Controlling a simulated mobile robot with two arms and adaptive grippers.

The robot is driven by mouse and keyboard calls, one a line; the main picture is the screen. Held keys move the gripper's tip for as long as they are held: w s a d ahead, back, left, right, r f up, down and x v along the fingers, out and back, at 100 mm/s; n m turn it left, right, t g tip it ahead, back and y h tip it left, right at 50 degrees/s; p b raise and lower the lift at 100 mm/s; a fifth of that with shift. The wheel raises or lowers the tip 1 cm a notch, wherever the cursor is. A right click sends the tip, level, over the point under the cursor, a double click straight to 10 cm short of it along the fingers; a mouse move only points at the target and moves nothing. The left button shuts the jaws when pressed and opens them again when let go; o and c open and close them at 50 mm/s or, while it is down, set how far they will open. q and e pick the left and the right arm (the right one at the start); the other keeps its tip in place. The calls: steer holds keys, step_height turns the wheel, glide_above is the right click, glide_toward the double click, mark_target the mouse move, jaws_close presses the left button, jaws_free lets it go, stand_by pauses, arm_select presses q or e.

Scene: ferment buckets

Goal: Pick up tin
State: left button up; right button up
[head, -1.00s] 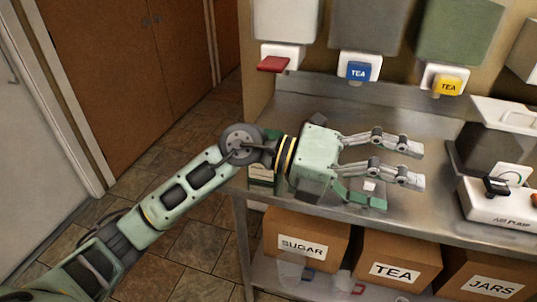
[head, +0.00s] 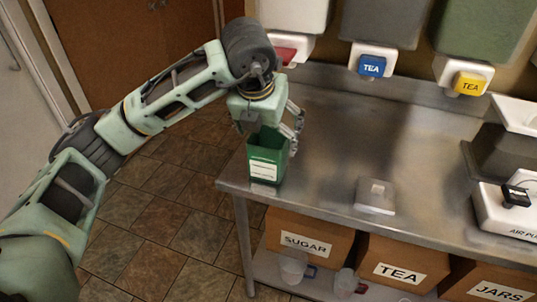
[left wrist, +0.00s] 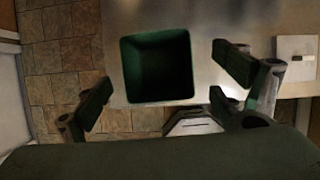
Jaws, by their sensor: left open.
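The tin is a green, square, open-topped box with a white label (head: 264,165), upright at the left front corner of the steel counter. My left gripper (head: 272,128) points down at the tin from above, its fingers spread and open. One finger shows on the tin's right side; the other is mostly hidden. In the left wrist view the tin's dark, empty-looking opening (left wrist: 157,68) lies between the spread fingers of the left gripper (left wrist: 165,95). I cannot tell whether the fingers touch it. My right gripper is not in view.
A pale square lid with a knob (head: 375,196) lies on the counter (head: 320,150) right of the tin. Dispensers with red, blue (head: 371,66) and yellow taps hang behind. An air pump (head: 508,208) stands at right. Boxes (head: 400,262) and jugs sit on the shelf below.

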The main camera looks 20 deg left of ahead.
mark_target(269, 140)
arm_select(q)
steer(key=x, duration=0.4)
steer(key=shift+w+a+p, duration=0.15)
steer(key=shift+p, duration=0.15)
steer(key=c, duration=1.7)
